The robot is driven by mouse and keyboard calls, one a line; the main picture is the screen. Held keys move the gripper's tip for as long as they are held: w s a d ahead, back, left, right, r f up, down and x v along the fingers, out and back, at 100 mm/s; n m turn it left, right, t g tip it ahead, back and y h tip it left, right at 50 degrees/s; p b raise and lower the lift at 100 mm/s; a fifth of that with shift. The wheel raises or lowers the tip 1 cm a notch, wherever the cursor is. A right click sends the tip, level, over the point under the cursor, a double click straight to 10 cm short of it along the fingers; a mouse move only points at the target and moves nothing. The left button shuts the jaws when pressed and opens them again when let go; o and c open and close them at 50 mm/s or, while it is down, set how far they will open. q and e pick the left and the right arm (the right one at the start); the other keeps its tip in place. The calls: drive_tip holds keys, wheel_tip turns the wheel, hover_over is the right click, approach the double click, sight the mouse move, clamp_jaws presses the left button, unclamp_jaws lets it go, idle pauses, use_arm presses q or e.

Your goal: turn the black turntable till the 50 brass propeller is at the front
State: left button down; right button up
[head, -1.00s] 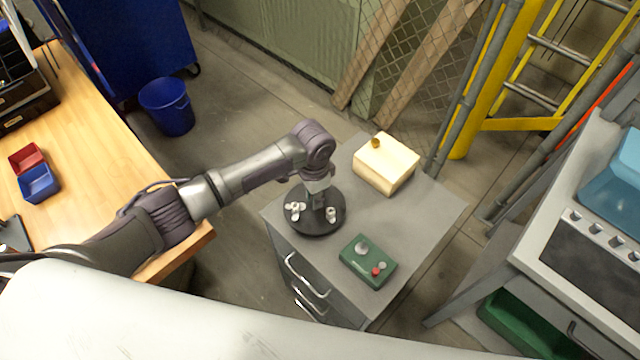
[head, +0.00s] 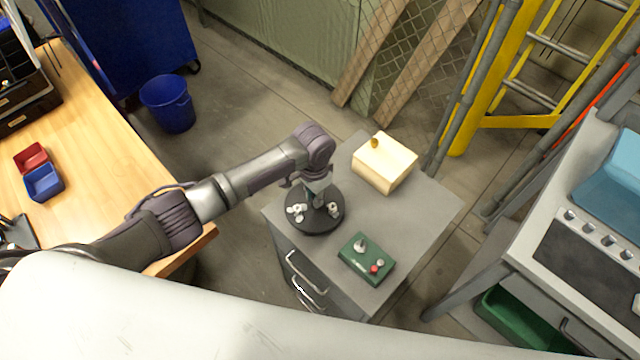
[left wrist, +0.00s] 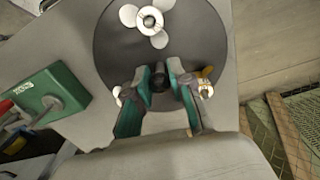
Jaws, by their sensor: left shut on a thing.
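The black turntable (head: 318,229) lies on the grey cabinet top and also shows in the left wrist view (left wrist: 112,45). My left gripper (head: 317,201) is over its middle; in the left wrist view its teal fingers (left wrist: 159,78) are shut on a dark central post (left wrist: 158,76). A pale three-bladed propeller (left wrist: 149,20) stands on the disc at the top of that view. A brass-coloured propeller (left wrist: 206,74) is at the right, partly hidden by a finger. Another pale one (left wrist: 117,94) is mostly hidden at the left. No number is legible.
A green control box (head: 366,260) with a red button sits near the cabinet's front right. A cream box (head: 385,165) with a small brass-coloured knob stands behind the turntable. A wooden bench (head: 100,150) is at the left and a grey-white unit (head: 560,230) at the right.

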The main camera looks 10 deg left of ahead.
use_arm(q)
drive_tip(key=shift+n+p, duration=1.45)
drive_tip(key=shift+n, duration=0.25)
drive_tip(key=shift+n+p, duration=0.45)
drive_tip(key=shift+n, duration=0.05)
drive_tip(key=shift+n+p, duration=0.75)
drive_tip(key=shift+n, duration=0.35)
